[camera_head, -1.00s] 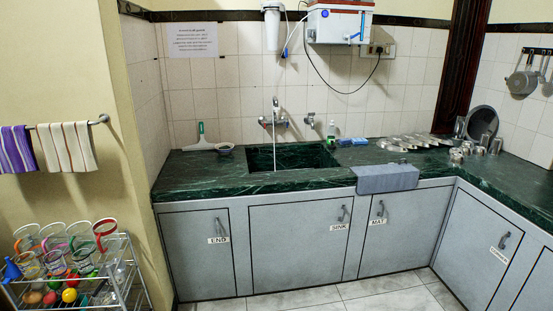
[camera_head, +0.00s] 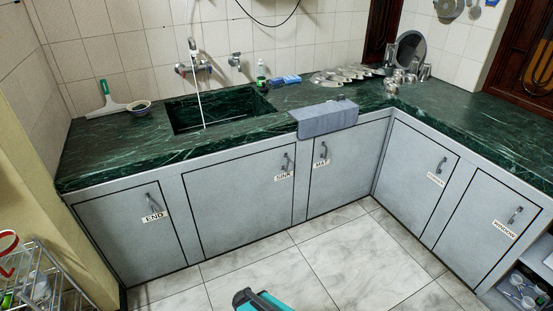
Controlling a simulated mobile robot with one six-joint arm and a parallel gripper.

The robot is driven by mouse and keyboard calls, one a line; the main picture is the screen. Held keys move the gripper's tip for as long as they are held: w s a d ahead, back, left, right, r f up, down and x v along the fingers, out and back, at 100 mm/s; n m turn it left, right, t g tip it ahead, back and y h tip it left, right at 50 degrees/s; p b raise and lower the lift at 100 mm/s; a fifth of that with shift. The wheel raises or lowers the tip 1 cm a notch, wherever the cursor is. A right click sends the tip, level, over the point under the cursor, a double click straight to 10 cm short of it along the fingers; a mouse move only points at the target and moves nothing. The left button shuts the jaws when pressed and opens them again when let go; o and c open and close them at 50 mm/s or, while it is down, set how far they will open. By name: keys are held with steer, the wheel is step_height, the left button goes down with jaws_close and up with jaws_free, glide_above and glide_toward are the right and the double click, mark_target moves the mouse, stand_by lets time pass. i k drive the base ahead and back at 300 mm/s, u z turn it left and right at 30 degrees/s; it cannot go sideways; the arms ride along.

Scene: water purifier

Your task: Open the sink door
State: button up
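The sink door (camera_head: 238,205) is a wide grey cabinet panel under the counter, below the sink basin (camera_head: 215,108). It sits shut, flush with the cabinet front. Its metal handle (camera_head: 288,162) is near the upper right corner, just above a white label (camera_head: 284,177) reading SINK. The whole door and handle are unobstructed. A teal and black part of my arm shows at the bottom edge, well in front of the door. My gripper's fingers are not in view.
The END door (camera_head: 130,235) is on the left and the MAT door (camera_head: 345,165) on the right; both are shut. More doors line the right side. The tiled floor (camera_head: 335,245) in front is clear. A wire rack (camera_head: 40,280) stands lower left. A grey cloth (camera_head: 328,120) hangs over the counter edge.

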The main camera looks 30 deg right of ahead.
mark_target(236, 203)
steer(key=u, duration=0.25)
steer(key=i, duration=1.05)
steer(key=u, duration=0.15)
